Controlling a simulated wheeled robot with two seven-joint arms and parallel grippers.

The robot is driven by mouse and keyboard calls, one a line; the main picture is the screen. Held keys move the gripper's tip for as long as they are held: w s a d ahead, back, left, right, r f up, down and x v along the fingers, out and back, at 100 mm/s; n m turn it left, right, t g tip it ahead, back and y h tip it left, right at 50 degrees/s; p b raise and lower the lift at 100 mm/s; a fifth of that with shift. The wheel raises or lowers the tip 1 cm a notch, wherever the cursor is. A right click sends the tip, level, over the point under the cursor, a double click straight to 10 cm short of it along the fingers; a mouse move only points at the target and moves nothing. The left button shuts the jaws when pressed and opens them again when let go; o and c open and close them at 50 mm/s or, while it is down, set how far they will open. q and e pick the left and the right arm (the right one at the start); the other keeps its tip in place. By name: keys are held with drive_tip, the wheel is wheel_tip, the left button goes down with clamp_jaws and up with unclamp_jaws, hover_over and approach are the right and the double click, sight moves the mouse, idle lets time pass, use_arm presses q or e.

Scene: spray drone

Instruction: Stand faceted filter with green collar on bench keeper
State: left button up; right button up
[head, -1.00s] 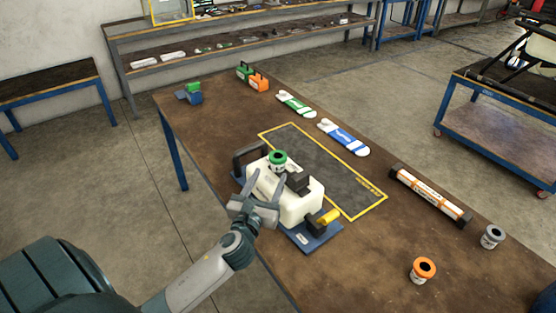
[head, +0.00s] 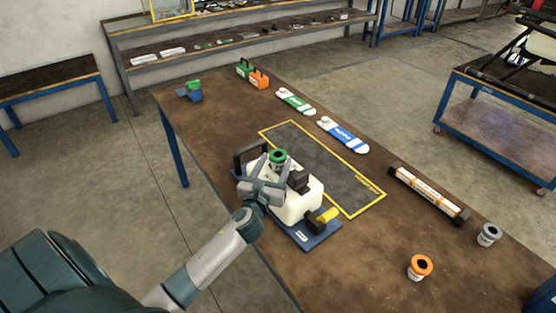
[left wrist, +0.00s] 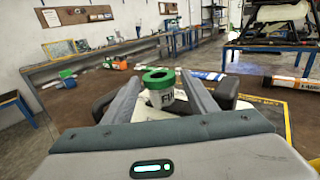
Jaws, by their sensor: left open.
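The filter with the green collar (head: 278,157) stands upright in the top of the white tank (head: 298,204). In the left wrist view the green collar (left wrist: 159,77) and its white labelled body show between my fingers. My left gripper (head: 268,170) is open, with a finger on either side of the filter; contact cannot be told. Its lower end is hidden. I cannot tell for sure which thing is the bench keeper; a small blue and green block (head: 191,92) stands at the far left of the bench. My right gripper is not in view.
The tank sits on a blue base (head: 312,237) beside a yellow-framed dark mat (head: 340,172). An orange-collared piece (head: 420,267), a grey one (head: 488,235) and a white-orange tube (head: 428,192) lie right. Green and orange handled blocks (head: 258,80) stand far back.

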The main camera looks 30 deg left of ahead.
sight(275, 161)
use_arm(q)
drive_tip(key=x, duration=0.3)
drive_tip(key=shift+a+p, duration=0.1)
drive_tip(key=shift+p, duration=0.3)
drive_tip(key=shift+w+a, duration=0.1)
drive_tip(key=shift+w, duration=0.25)
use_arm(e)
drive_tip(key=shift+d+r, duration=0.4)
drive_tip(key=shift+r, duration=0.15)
use_arm(q)
drive_tip(key=c, duration=0.9)
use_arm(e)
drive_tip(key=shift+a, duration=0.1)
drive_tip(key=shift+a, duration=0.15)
